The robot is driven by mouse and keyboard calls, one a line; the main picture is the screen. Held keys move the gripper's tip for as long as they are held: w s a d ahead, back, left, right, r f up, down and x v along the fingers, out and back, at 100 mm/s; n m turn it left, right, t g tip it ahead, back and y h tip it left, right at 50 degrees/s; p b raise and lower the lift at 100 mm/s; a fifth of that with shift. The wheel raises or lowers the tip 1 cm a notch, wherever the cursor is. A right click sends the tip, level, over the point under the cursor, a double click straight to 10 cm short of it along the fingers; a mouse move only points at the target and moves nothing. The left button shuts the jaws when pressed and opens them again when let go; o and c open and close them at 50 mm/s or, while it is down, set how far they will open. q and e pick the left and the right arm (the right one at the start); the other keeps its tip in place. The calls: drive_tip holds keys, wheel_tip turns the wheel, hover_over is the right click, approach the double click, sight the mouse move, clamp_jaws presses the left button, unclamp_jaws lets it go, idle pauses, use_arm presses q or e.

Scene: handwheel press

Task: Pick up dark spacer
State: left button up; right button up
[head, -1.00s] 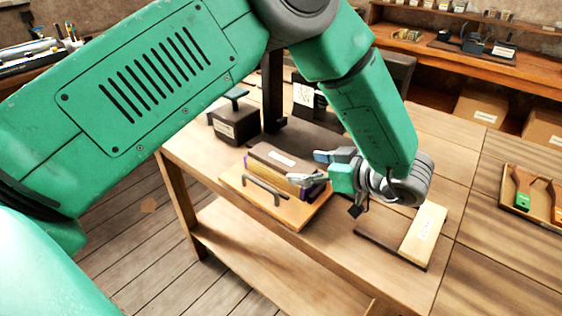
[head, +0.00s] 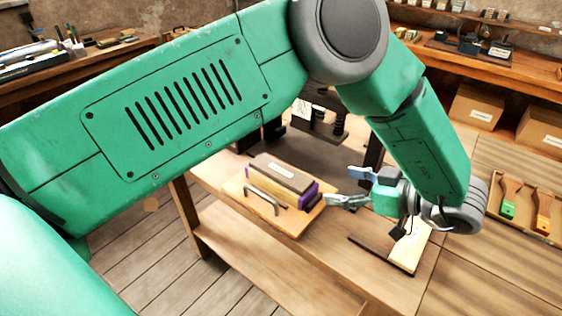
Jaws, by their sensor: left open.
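A dark brown block with a white label, which looks like the dark spacer (head: 281,172), lies on top of a stack on an orange-brown board (head: 295,229). Below it are a yellowish layer (head: 270,188) and purple pieces (head: 309,195). The board has a dark grey handle (head: 262,200) at its front. My left gripper (head: 342,187) is open and empty, just right of the stack. Its fingers point left, and the lower fingertip overlaps the board's right edge in the picture. I cannot tell if it touches. My right gripper is not in view.
Dark press posts (head: 374,160) stand behind. A tray with green and orange-tipped tools (head: 527,205) is at the right. The table front between board and holder is clear.

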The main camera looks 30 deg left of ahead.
sight(297, 179)
use_arm(q)
drive_tip(key=x, duration=0.8)
drive_tip(key=shift+a+f+p, duration=0.2)
drive_tip(key=shift+p, duration=0.15)
drive_tip(key=shift+w+f+p+x, duration=0.2)
drive_tip(key=shift+x, duration=1.05)
drive_tip(key=shift+w+f+p+x, duration=0.15)
drive_tip(key=shift+f+p+x, duration=0.05)
drive_tip(key=shift+x, duration=1.05)
drive_tip(key=shift+d, duration=0.2)
drive_tip(key=c, duration=1.3)
